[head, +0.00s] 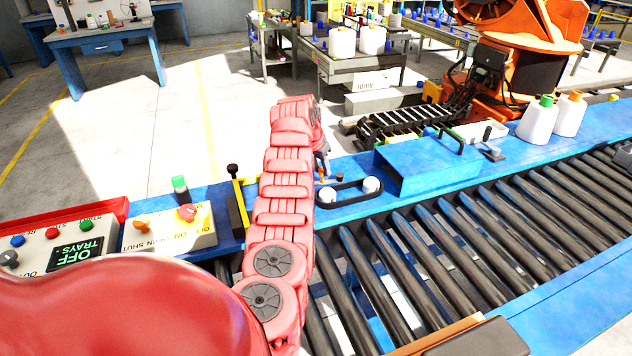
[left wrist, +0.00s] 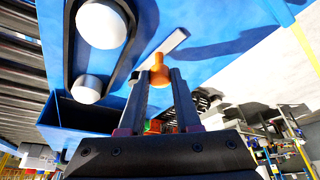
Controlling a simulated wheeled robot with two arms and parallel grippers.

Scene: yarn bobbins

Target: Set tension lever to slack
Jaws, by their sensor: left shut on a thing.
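The tension lever appears to be the small orange-knobbed handle (left wrist: 159,72) by a pale slot on the blue surface in the left wrist view. My left gripper (left wrist: 160,82) has its two dark fingers on either side of this knob and is shut on it. In the head view the left gripper (head: 322,162) is a small grey shape, partly hidden behind my red arm, low over the blue bench. The lever's lower part and its markings cannot be made out. My right gripper is not in view.
A black loop with two white rollers (head: 371,185) lies just right of the gripper, before a blue box (head: 428,165). A switch panel (head: 165,228) stands left of the arm. The roller conveyor (head: 440,250) runs along the front.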

